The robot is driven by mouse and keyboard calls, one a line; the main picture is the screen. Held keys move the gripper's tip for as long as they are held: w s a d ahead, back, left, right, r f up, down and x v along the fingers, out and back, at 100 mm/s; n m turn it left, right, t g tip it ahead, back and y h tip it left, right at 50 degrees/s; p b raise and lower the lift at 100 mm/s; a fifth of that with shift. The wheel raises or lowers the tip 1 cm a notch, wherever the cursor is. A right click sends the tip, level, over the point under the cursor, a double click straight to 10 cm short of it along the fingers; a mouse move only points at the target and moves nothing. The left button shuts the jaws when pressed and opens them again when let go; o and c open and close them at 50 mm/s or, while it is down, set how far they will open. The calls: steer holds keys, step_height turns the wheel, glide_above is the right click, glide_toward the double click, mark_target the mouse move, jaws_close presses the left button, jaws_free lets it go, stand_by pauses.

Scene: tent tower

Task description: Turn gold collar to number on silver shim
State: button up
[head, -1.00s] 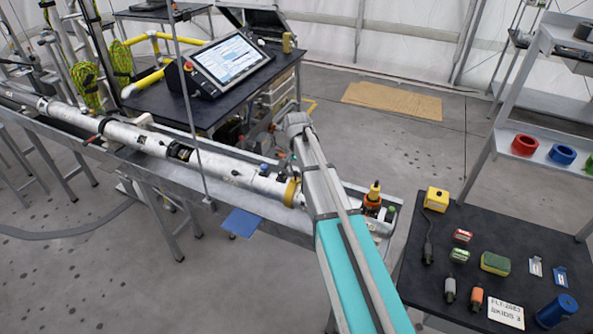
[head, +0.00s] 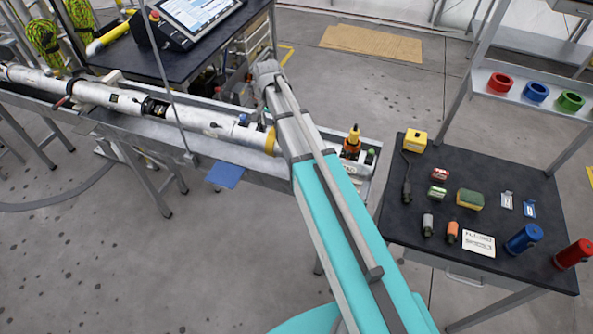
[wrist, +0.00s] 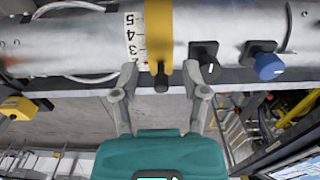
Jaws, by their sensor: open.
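The gold collar (head: 270,140) is a band around the right end of the long silver tube (head: 215,125). In the wrist view the gold collar (wrist: 158,35) has a dark knob at its lower edge and sits beside a white number scale (wrist: 135,38) reading 5, 4, 3 and part of a 2. My gripper (wrist: 160,72) is open, its fingers on either side of the knob; contact cannot be told. A small silver tag (head: 507,200), possibly the shim, lies on the dark table beside a blue one (head: 529,208); their marks are too small to read.
A blue knob (wrist: 268,65) and black fittings stick out right of the collar in the wrist view. The tube lies in a metal trough. The dark table (head: 395,215) holds a yellow box, connectors and cans. Colored rings sit on a shelf.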

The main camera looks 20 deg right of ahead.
steer(key=shift+r+p, duration=6.1)
steer(key=shift+r, duration=0.35)
steer(key=s+d+f+n+b, duration=0.1)
steer(key=s+f+n+b, duration=0.2)
steer(key=s+f+b, duration=0.4)
steer(key=s+d+f+n+b, duration=0.1)
steer(key=s+f+n+b, duration=0.3)
steer(key=s+f+b, duration=0.4)
steer(key=s, duration=0.6)
steer(key=shift+s+d+f, duration=0.25)
steer(key=shift+s, duration=0.15)
